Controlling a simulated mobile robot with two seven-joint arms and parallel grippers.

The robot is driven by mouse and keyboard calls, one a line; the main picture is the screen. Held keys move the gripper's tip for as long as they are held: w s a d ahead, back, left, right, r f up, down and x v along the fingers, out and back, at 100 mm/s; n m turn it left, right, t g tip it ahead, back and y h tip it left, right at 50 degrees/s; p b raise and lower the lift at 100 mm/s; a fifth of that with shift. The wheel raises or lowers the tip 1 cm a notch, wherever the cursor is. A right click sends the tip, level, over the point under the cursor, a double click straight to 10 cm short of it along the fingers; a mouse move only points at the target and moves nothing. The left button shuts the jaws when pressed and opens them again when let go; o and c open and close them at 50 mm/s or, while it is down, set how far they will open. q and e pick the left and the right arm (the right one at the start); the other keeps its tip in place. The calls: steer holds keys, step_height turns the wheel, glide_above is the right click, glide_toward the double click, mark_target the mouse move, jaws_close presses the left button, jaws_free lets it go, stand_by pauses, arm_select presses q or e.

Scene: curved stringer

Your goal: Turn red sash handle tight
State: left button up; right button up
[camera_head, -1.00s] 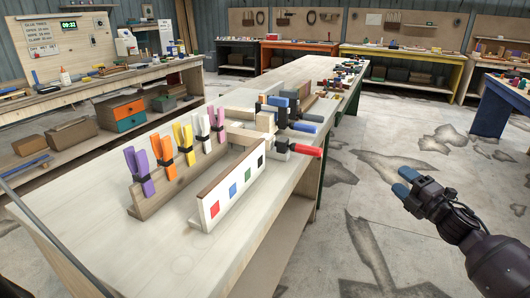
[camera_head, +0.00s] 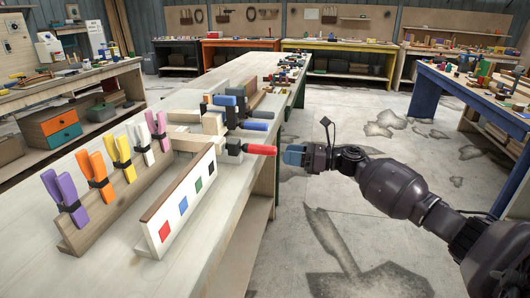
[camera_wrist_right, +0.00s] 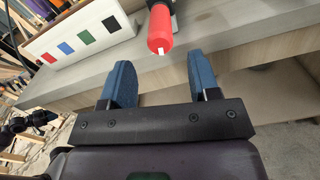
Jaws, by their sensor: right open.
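The red sash handle (camera_head: 261,149) sticks out to the right from a clamp at the bench's right edge, beyond the white board with coloured squares. My right gripper (camera_head: 293,155) is just right of the handle's end, apart from it. In the right wrist view the red handle (camera_wrist_right: 160,30) points toward the gap between the two blue fingers of the open, empty gripper (camera_wrist_right: 158,82). The handle's tip lies a little beyond the fingertips. My left gripper is not in view.
The long wooden bench (camera_head: 225,225) carries a rack of coloured clamps (camera_head: 110,170) and the white board (camera_head: 180,205). A blue handle (camera_head: 254,126) lies close behind the red one. Open floor (camera_head: 330,230) lies right of the bench.

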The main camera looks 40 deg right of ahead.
mark_target(266, 151)
steer(key=x, duration=0.5)
steer(key=shift+w+a, duration=0.2)
steer(key=shift+w, duration=0.1)
steer(key=shift+w+a, duration=0.45)
steer(key=shift+w, duration=0.1)
steer(key=shift+w+a, duration=0.15)
steer(key=c, duration=0.9)
